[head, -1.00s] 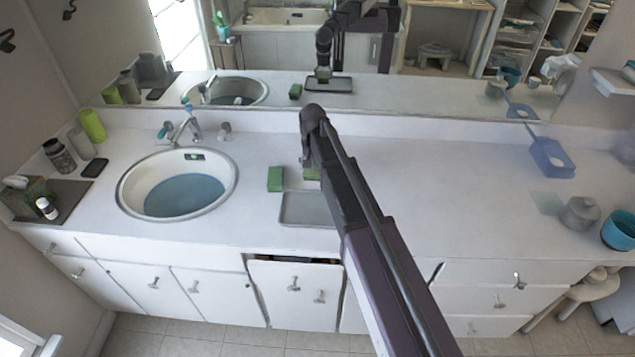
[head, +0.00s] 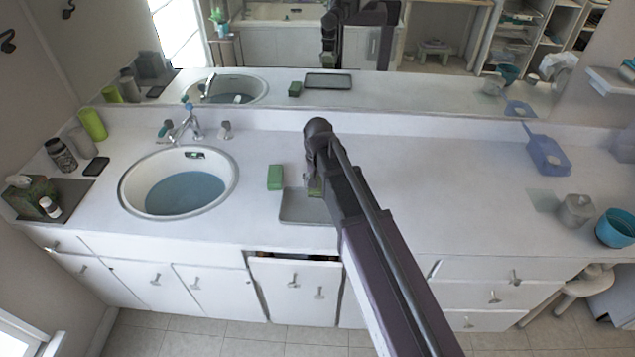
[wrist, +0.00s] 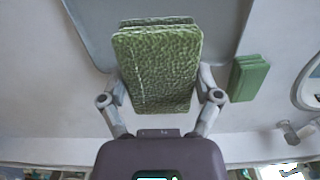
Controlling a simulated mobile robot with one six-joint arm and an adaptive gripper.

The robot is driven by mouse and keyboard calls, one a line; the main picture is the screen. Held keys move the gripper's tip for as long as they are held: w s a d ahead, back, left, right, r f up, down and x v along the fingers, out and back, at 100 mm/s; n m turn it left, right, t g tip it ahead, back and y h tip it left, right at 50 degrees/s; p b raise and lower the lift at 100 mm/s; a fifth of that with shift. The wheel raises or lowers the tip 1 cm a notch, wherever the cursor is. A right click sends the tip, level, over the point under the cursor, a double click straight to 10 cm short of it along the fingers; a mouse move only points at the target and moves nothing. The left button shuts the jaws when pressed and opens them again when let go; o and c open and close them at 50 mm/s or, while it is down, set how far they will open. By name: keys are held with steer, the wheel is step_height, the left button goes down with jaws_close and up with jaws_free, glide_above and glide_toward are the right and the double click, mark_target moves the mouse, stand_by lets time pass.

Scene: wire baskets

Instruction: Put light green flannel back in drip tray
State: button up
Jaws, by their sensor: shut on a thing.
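The light green flannel (wrist: 157,70) is a folded, textured block held between the two fingers of my gripper (wrist: 160,95) in the wrist view. My gripper is shut on it. The tray's right part is hidden by my arm. In the wrist view the tray (wrist: 90,30) lies below and beyond the flannel. I cannot tell whether the flannel touches the tray.
The round sink (head: 180,190) and tap (head: 186,125) are further left. A mirror (head: 300,88) runs behind. The counter right of my arm is mostly clear.

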mark_target(318, 207)
steer(key=shift+f+b, duration=3.85)
steer(key=shift+f, duration=0.05)
steer(key=shift+f+b, duration=0.6)
steer(key=o, duration=0.8)
steer(key=shift+r+p, duration=0.3)
steer(key=shift+r+p, duration=3.5)
steer(key=shift+p, duration=0.05)
steer(key=shift+r, duration=0.25)
